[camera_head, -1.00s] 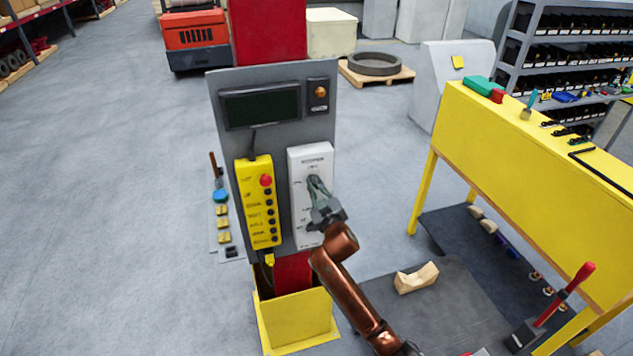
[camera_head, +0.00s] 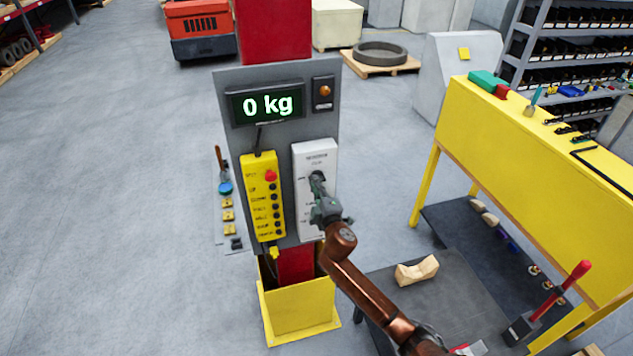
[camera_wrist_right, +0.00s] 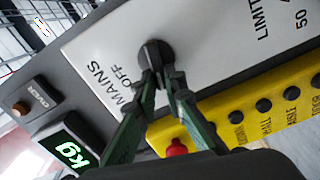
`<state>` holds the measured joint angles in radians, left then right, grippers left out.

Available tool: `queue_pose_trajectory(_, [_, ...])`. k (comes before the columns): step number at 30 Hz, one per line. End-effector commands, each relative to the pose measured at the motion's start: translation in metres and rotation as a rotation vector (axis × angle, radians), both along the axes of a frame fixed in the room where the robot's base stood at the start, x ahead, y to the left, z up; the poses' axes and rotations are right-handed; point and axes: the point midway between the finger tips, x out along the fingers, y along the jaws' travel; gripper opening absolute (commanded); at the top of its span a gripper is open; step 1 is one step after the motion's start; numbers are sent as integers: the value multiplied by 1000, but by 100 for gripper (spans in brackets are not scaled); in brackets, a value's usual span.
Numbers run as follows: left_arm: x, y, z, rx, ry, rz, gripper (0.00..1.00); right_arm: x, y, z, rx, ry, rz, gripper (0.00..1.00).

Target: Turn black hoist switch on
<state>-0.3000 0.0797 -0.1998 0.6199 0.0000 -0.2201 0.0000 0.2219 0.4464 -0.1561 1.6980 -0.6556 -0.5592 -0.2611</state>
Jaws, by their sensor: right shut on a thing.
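The black hoist switch (camera_wrist_right: 153,55) is a round knob on a white panel (camera_head: 318,157) marked MAINS and OFF. In the head view the knob (camera_head: 317,177) is partly hidden by my gripper. My right gripper (camera_head: 318,188) reaches it from below right. In the right wrist view its green fingers (camera_wrist_right: 160,82) are shut on the knob. The exact knob direction is hard to read behind the fingers. The display (camera_head: 266,104) above is lit and reads "0 kg". My left gripper is not in view.
A yellow pendant (camera_head: 263,200) with a red button hangs just left of the white panel. A small box with an orange lamp (camera_head: 323,92) sits beside the display. A yellow workbench (camera_head: 540,170) stands to the right. Open floor lies to the left.

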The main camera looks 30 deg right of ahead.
Motion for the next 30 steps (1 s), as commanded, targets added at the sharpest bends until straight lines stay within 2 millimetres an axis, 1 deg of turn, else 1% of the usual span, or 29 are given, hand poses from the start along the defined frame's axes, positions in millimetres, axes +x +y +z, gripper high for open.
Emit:
queue_pose_trajectory(6, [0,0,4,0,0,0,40,0,1,-2,-112,26,2,0])
queue_pose_trajectory(12, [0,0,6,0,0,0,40,0,1,-4,-164,40,1,0])
queue_pose_trajectory(27, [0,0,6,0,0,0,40,0,1,-5,-182,44,1,0])
queue_pose_trajectory(28, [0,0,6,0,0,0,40,0,1,-4,-182,44,1,11])
queue_pose_trajectory(30, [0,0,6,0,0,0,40,0,1,-4,-182,44,1,15])
